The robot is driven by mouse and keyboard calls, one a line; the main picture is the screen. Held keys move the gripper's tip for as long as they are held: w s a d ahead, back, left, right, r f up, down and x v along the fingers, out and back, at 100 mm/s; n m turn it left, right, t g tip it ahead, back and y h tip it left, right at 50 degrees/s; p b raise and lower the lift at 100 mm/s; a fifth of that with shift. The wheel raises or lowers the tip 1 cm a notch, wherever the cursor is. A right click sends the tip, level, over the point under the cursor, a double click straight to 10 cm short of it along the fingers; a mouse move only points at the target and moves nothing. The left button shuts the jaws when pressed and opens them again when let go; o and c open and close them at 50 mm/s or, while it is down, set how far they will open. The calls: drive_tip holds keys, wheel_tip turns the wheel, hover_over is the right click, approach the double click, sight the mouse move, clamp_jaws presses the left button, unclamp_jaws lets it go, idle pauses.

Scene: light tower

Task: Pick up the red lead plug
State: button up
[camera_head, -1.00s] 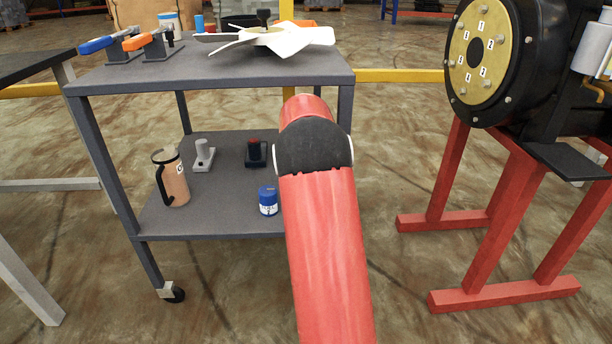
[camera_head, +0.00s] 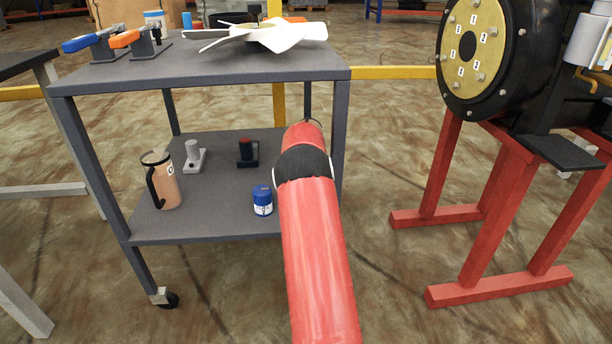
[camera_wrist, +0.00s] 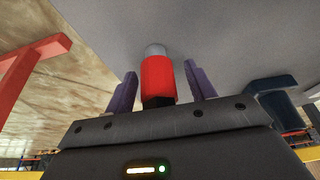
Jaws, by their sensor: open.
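In the wrist view, the red lead plug (camera_wrist: 157,78) is a red cylinder with a pale grey end and a black part toward my palm. It lies between the two purple fingers of my gripper (camera_wrist: 161,86). The fingers are open, with a gap visible on each side of the plug. In the head view my red arm hides the gripper beside the cart's lower shelf. A black block with a dark red top (camera_head: 246,149) stands on that shelf; I cannot tell if it relates to the plug.
The cart's lower shelf (camera_head: 205,215) also holds a tan mug (camera_head: 165,185), a grey fitting (camera_head: 193,158) and a blue can (camera_head: 262,203). A white fan (camera_head: 285,38) lies on the cart top. Red stand legs (camera_head: 480,215) rise at right.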

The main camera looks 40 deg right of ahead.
drive_tip(key=c, duration=1.1)
drive_tip(key=shift+o, duration=0.2)
drive_tip(key=shift+r, duration=0.1)
